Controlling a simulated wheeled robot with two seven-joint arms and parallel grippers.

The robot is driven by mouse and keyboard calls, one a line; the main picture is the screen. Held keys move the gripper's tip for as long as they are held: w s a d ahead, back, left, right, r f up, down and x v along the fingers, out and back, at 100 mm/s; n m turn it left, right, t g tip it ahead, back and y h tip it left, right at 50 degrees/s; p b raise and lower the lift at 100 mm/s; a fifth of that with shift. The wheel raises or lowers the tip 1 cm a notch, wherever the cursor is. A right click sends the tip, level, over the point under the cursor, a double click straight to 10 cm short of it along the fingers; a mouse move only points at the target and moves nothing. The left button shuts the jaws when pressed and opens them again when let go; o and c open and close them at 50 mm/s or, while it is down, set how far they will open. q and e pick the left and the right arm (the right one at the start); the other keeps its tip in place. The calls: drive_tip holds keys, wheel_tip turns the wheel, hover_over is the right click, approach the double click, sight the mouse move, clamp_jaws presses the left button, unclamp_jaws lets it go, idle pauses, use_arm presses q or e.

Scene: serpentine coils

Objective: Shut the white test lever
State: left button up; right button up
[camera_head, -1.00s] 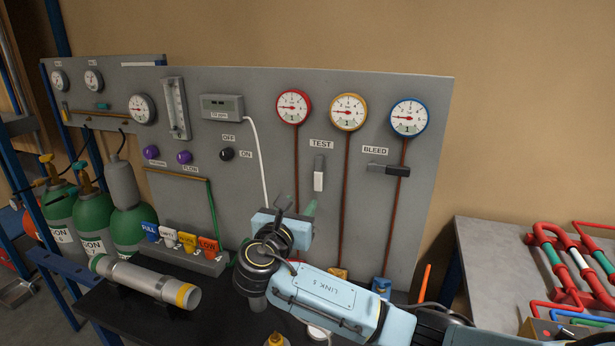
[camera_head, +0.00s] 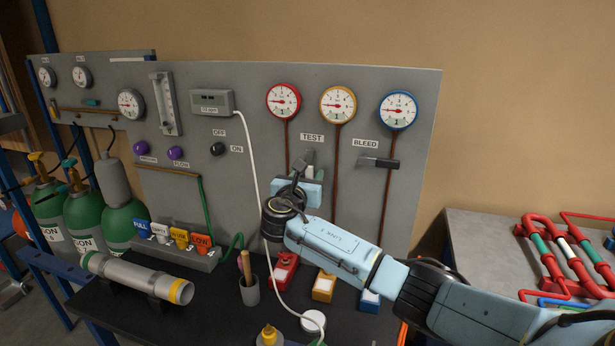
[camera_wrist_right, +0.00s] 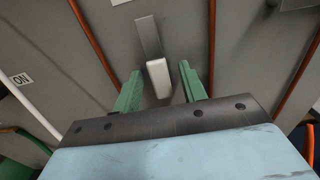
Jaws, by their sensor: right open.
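The white test lever has a grey upper arm and a white handle, seen between my fingers in the right wrist view (camera_wrist_right: 158,78). It hangs down on the grey panel under the TEST label (camera_head: 312,137); in the head view the lever (camera_head: 303,158) is partly hidden by my right gripper. My right gripper (camera_wrist_right: 161,87) is open, with its green fingers apart on either side of the white handle. I cannot tell whether either finger touches it. My left gripper is out of view.
The black BLEED lever (camera_head: 379,162) sits sideways to the right. Red, yellow and blue gauges (camera_head: 338,105) are above, with brown pipes running down. A white hose (camera_head: 249,150) hangs left of the lever. A cup (camera_head: 249,290) and coloured blocks stand on the dark bench below.

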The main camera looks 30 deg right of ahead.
clamp_jaws()
